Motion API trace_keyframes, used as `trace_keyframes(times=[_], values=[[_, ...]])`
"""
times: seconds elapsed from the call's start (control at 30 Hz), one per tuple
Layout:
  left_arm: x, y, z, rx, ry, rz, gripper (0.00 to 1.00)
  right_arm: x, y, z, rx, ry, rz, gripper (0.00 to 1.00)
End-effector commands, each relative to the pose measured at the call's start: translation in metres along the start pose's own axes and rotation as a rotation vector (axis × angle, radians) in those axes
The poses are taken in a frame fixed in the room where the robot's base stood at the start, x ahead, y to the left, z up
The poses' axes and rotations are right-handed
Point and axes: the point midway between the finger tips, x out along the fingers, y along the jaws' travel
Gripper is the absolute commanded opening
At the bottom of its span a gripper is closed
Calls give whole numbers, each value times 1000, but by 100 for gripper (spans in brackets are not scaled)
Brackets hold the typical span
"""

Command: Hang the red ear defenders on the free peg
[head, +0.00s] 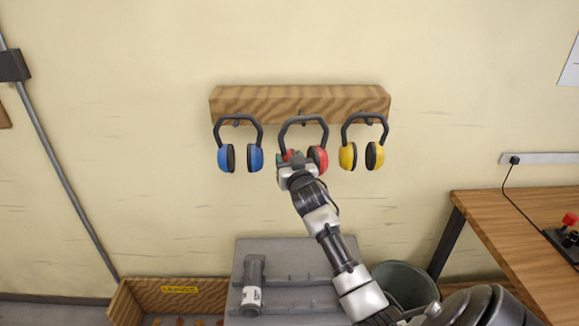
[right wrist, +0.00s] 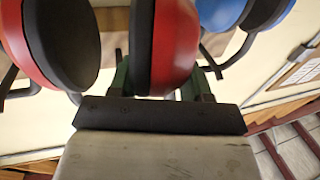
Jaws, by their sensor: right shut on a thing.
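The red ear defenders (head: 318,156) are upright with their dark band at the top, in front of the middle of the wooden peg rail (head: 300,92). The band is at the middle peg; I cannot tell whether it rests on it. My right gripper (head: 292,160) is shut on their left cup in the head view and covers most of it. In the right wrist view, the gripper's green fingers (right wrist: 161,84) are on either side of one red cup (right wrist: 174,45), with the other cup at the left. My left gripper is not in view.
Blue ear defenders (head: 255,158) hang on the left peg and yellow ones (head: 348,156) on the right peg, close to the red ones. Below stand a grey rack (head: 285,250), a wooden box (head: 205,286) and a grey bin (head: 410,280). A wooden table (head: 520,215) is at the right.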

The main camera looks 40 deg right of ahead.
Motion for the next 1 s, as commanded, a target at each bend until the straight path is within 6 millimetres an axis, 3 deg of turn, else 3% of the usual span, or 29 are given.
trace_keyframes(times=[1.0], values=[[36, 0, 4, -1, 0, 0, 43, 56, 15, 14, 0, 1, 0, 15]])
